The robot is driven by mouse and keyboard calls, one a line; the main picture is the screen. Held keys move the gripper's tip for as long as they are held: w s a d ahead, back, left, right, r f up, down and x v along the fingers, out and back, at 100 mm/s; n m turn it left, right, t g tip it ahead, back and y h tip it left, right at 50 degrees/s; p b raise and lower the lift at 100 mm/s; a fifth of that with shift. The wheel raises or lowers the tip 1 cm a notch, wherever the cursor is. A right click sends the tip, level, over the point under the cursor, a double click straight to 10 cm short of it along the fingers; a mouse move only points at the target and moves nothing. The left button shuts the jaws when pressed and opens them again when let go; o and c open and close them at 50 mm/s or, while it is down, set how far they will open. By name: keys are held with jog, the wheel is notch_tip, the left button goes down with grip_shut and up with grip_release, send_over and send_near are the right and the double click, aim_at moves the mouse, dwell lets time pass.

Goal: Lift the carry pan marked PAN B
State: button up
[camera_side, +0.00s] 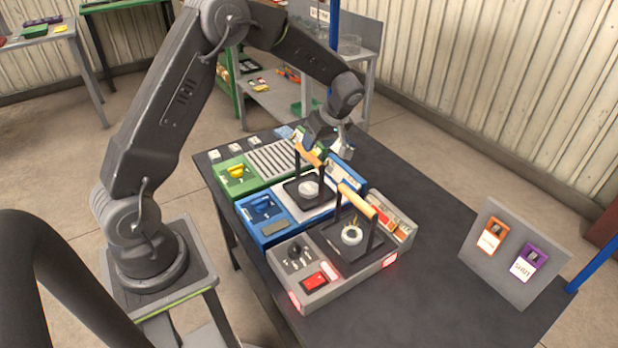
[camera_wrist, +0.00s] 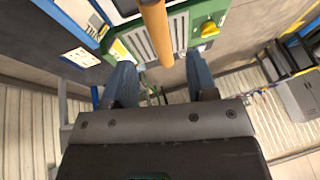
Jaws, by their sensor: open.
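Two dark carry pans with wooden bar handles stand on the units on the table; I cannot read a PAN B mark on either. The far pan (camera_side: 290,191) holds a pale round piece, and its handle (camera_side: 307,154) is close below my gripper (camera_side: 328,146). The near pan (camera_side: 340,252) holds a pale ring under its own handle (camera_side: 357,200). In the wrist view a wooden handle (camera_wrist: 155,28) reaches toward the gap of my gripper (camera_wrist: 162,72). The fingers are apart and grip nothing. Whether the handle lies between them in depth is unclear.
Green (camera_side: 235,175), blue (camera_side: 263,220) and grey (camera_side: 312,293) units stand side by side on the dark table. An upright grey board (camera_side: 512,262) with orange and purple tagged locks stands at right. The table between is clear. Shelves (camera_side: 262,95) stand behind.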

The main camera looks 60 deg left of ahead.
aim_at(309, 156)
jog(key=shift+x, duration=3.05)
jog(key=shift+s, duration=0.1)
jog(key=shift+f, duration=0.25)
grip_shut()
